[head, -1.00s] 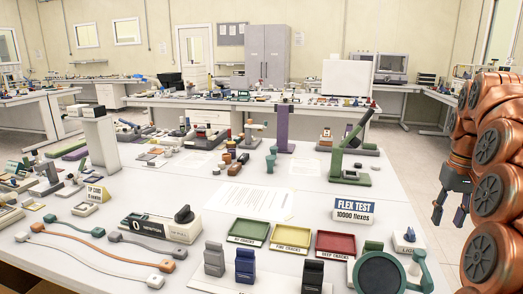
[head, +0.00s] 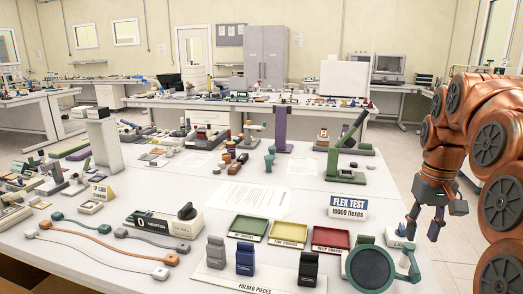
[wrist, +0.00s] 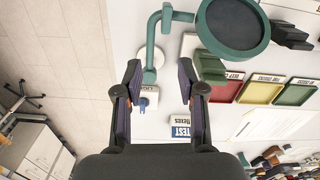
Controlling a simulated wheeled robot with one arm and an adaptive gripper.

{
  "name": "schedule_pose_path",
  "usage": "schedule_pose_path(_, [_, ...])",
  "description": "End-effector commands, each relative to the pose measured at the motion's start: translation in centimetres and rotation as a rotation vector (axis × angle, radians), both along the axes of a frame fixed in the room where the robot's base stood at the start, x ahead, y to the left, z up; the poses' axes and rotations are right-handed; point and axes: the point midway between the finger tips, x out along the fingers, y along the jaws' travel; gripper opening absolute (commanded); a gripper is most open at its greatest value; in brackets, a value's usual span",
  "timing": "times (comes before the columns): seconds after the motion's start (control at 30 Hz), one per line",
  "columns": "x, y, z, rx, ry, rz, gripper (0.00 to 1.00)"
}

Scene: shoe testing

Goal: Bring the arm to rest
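My gripper (head: 424,226) hangs from the copper-coloured arm (head: 497,130) at the right of the head view, by the table's right edge. In the wrist view my gripper (wrist: 159,66) has its two dark purple-sided fingers spread wide, with nothing held between them. Below the gap, at a distance I cannot tell, are the teal stem of a round magnifier (wrist: 234,22) and a small white block with a blue knob (wrist: 145,99). In the head view the magnifier (head: 371,269) stands just left of and nearer than my gripper.
The white table (head: 300,190) carries a FLEX TEST sign (head: 348,202), green, yellow and red (head: 331,240) trays, dark folded pieces (head: 308,268) and a green lever device (head: 346,160). Clear floor (wrist: 60,50) lies beside the table edge.

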Motion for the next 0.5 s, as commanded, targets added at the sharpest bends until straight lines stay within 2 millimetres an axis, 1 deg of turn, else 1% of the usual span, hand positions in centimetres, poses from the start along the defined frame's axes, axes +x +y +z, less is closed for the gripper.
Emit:
schedule_pose_path(0.03, [-0.8,1.2,0.3,0.0,0.005,0.017,0.4])
schedule_pose_path(0.2, [-3.9,5.1,-0.1,0.003,0.02,0.064,0.4])
schedule_pose_path(0.37, [-7.3,8.3,-0.9,0.007,0.04,0.099,0.4])
schedule_pose_path(0.5, [-10.7,10.7,-1.9,0.005,0.056,0.123,0.4])
